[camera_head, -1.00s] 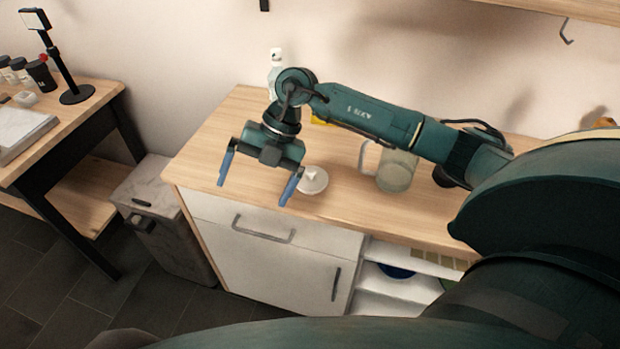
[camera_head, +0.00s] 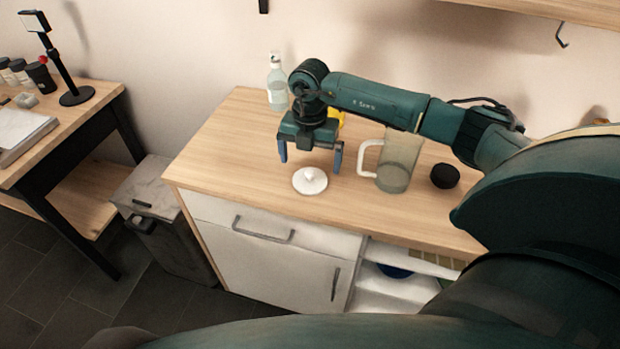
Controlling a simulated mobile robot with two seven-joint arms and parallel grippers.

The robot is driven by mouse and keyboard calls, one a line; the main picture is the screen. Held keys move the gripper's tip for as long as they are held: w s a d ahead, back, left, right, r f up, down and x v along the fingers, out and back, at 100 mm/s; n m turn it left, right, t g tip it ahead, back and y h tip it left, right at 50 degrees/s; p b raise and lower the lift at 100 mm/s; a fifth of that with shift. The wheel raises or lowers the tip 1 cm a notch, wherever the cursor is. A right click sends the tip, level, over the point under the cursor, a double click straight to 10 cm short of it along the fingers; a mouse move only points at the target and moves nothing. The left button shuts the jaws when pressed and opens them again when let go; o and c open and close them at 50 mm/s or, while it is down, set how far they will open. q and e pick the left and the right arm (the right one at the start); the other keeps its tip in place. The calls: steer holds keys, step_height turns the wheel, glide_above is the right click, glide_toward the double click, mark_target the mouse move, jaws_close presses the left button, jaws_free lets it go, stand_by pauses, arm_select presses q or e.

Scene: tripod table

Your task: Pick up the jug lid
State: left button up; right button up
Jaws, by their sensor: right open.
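The white round jug lid (camera_head: 310,181) with a raised knob lies flat on the wooden counter, near its front edge. The clear jug (camera_head: 398,163) with a white handle stands upright to the right of the lid, partly behind my right arm. My right gripper (camera_head: 311,160) is open and empty. Its blue fingers point down, above and a little behind the lid in the picture, apart from it. I cannot tell its exact height. My left gripper is not in view.
A clear bottle (camera_head: 277,85) and a yellow object (camera_head: 336,117) stand behind the gripper. A dark round object (camera_head: 445,176) sits right of the jug. The counter (camera_head: 225,150) is clear left of the lid. A wall shelf (camera_head: 560,8) hangs at top right.

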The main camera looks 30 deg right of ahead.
mark_target(310, 171)
step_height(310, 171, down, 4)
steer(key=shift+s+f+p, duration=0.1)
steer(key=shift+f+p, duration=0.15)
steer(key=shift+p, duration=0.15)
steer(key=shift+c, duration=0.2)
steer(key=c, duration=1)
